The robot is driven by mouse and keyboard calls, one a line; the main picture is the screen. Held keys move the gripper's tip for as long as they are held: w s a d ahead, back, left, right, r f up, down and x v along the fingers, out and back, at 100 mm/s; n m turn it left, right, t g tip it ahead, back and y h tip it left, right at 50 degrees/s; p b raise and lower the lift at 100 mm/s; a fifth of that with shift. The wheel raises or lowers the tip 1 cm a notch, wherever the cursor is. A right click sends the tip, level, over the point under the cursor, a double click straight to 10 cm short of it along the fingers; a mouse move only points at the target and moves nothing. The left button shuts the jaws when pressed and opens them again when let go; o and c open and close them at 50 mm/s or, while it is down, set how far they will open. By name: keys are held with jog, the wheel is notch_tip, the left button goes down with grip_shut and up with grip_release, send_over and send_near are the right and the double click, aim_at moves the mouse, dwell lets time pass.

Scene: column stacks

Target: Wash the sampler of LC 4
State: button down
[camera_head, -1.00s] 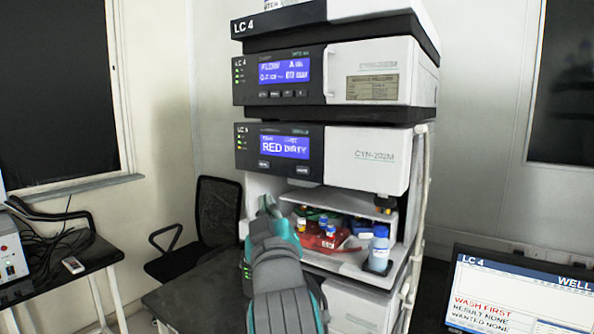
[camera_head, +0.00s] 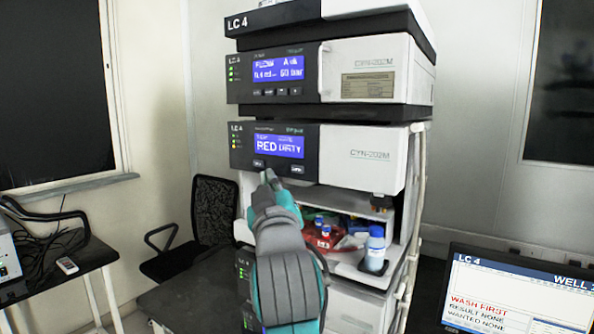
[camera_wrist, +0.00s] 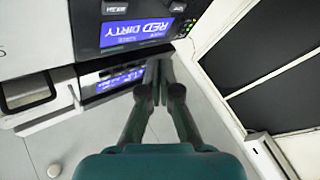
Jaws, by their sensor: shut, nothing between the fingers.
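The LC 4 sampler (camera_head: 360,158) is the white and dark module with an open bay below its front. Two small buttons sit under the screen, a left button (camera_head: 259,164) and a right button (camera_head: 297,169). My gripper (camera_head: 267,176) is shut and empty, its tips just below and close to the left button in the head view. In the wrist view the closed fingertips (camera_wrist: 160,66) lie near the panel's lower edge; I cannot tell whether they touch.
The bay holds a red tray (camera_head: 322,242) with several vials and a blue-capped bottle (camera_head: 375,249). A monitor (camera_head: 515,305) at lower right reads "WASH FIRST". A pump module (camera_head: 370,70) is stacked above. A black chair (camera_head: 213,205) stands behind at left.

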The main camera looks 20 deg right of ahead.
jog(key=shift+w+d, duration=0.6)
jog(key=shift+d, duration=0.25)
jog(key=shift+w+d, duration=0.65)
jog(key=shift+d, duration=0.25)
jog(key=shift+w+d, duration=0.6)
jog(key=shift+d, duration=0.25)
jog(key=shift+w+d, duration=0.25)
jog(key=shift+d, duration=0.05)
jog(key=shift+w+d, duration=0.25)
jog(key=shift+d, duration=0.1)
dwell(0.3)
dwell(0.4)
jog(key=shift+s+a, duration=0.5)
jog(key=shift+a, duration=0.15)
jog(key=shift+a, duration=0.1)
jog(key=shift+s+a, duration=0.75)
jog(key=shift+a, duration=0.25)
jog(key=shift+s+a, duration=0.7)
jog(key=shift+a, duration=0.25)
